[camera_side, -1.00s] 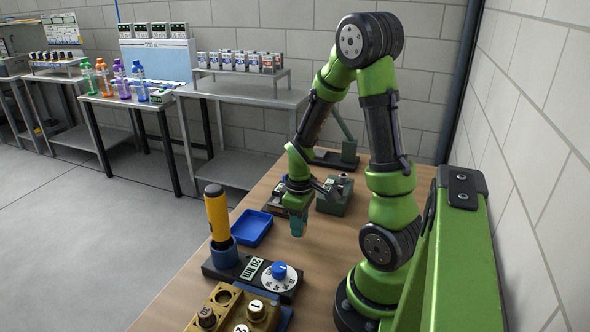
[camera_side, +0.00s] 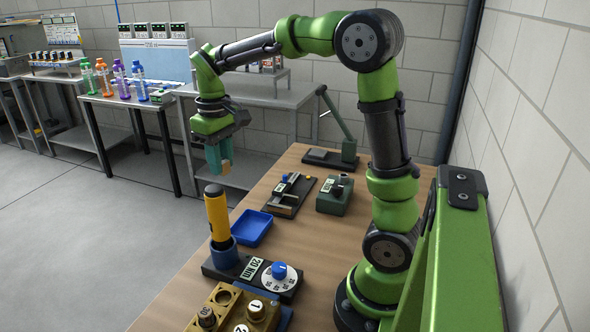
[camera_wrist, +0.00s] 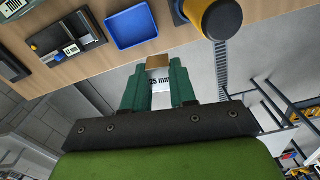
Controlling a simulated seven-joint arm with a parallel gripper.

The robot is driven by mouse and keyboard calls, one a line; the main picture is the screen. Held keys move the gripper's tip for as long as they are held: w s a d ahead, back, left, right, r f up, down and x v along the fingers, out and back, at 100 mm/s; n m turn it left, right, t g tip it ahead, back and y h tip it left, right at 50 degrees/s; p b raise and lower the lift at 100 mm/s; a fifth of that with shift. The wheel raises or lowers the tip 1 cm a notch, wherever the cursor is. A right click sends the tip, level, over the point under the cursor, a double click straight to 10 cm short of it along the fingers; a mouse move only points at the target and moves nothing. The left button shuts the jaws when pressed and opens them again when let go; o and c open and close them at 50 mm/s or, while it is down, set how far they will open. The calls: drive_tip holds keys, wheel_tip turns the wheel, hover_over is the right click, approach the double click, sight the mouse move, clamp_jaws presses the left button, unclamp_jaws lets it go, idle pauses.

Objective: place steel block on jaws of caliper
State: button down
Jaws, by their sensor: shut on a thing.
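My gripper (camera_side: 219,155) is raised high at the left, out past the bench's left edge. Its teal fingers are shut on the steel block (camera_side: 227,168), which sticks out below the fingertips. In the wrist view, the fingers (camera_wrist: 157,88) hold the block (camera_wrist: 158,63) from both sides, with a label on it partly readable as "MM". The caliper (camera_side: 290,194) lies on its dark base on the bench, right of and lower than my gripper. It also shows in the wrist view (camera_wrist: 66,42) at upper left, well apart from the block.
A blue tray (camera_side: 251,228) sits between the caliper and a yellow-handled tool (camera_side: 217,214) standing upright in a holder. A green box (camera_side: 335,196) is right of the caliper. A lever device (camera_side: 336,143) stands at the back. A dial block (camera_side: 279,277) is nearer the front.

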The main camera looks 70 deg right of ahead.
drive_tip(key=w+a+r+n, duration=0.2)
drive_tip(key=w+a, duration=0.1)
drive_tip(key=a, duration=0.4)
drive_tip(key=s+d+m, duration=0.1)
drive_tip(key=d, duration=0.4)
drive_tip(key=s+d+m, duration=0.1)
drive_tip(key=d, duration=0.2)
drive_tip(key=shift+s+f+m, duration=0.3)
drive_tip(key=shift+s+f, duration=0.05)
drive_tip(key=shift+f, duration=0.05)
drive_tip(key=s+d+f+m, duration=0.1)
drive_tip(key=s+d+f, duration=0.3)
drive_tip(key=s+d, duration=0.5)
drive_tip(key=n, duration=0.3)
hover_over(337, 240)
wheel_tip(337, 240, down, 11)
drive_tip(key=shift+f, duration=3.9)
